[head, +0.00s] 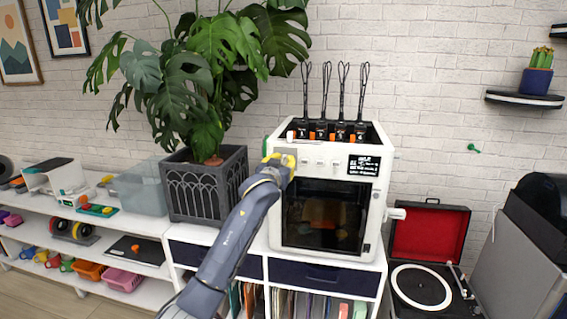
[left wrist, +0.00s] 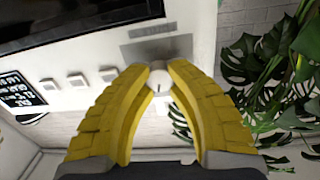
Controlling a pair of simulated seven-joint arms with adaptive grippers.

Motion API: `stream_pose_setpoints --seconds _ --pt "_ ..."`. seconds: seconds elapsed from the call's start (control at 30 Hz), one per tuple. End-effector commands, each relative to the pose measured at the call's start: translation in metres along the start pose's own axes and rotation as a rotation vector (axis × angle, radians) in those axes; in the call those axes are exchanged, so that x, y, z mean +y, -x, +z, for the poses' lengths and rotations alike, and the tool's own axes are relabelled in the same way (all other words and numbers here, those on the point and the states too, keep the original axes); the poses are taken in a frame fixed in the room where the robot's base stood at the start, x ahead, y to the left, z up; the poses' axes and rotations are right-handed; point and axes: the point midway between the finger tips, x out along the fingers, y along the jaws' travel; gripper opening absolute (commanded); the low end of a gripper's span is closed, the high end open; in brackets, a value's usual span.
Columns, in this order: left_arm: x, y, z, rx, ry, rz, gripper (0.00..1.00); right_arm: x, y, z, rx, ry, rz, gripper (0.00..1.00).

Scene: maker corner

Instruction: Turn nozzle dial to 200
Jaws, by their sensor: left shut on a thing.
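The white 3D printer (head: 372,215) stands on the white cabinet, with a dark front window. My left gripper (head: 280,160) is at the upper left of its front panel and hides the dial in the head view. In the left wrist view, its yellow fingers (left wrist: 160,70) are shut on a small white dial (left wrist: 160,82), one on each side. A grey label plate (left wrist: 157,50) sits beside the dial; its text is too blurred to read. The dial's setting cannot be read. The small black screen (head: 364,165) shows white text, too small to read. My right gripper is not in view.
Several white buttons (left wrist: 77,80) line the panel beside the dial. A potted monstera (head: 205,185) stands close on the left of the printer. A turntable (head: 422,288) with a red-lined lid is at the right. Black tools and spools stand on the printer's top.

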Motion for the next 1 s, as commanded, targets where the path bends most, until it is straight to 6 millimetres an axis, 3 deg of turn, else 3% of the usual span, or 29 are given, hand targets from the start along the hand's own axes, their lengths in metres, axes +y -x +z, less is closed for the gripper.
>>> stream_pose_setpoints --seconds 0.03,0.6,1.0 --pt "-0.0016 0.0004 -0.0069 0.009 -0.044 -0.002 0.00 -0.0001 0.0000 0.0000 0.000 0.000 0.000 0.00" --pt "0.0007 0.0005 -0.0095 -0.018 -0.578 -0.011 0.00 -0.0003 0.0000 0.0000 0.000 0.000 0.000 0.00" --pt "0.0023 0.0005 -0.0098 -0.032 -0.845 -0.015 0.00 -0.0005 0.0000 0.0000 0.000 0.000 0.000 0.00"
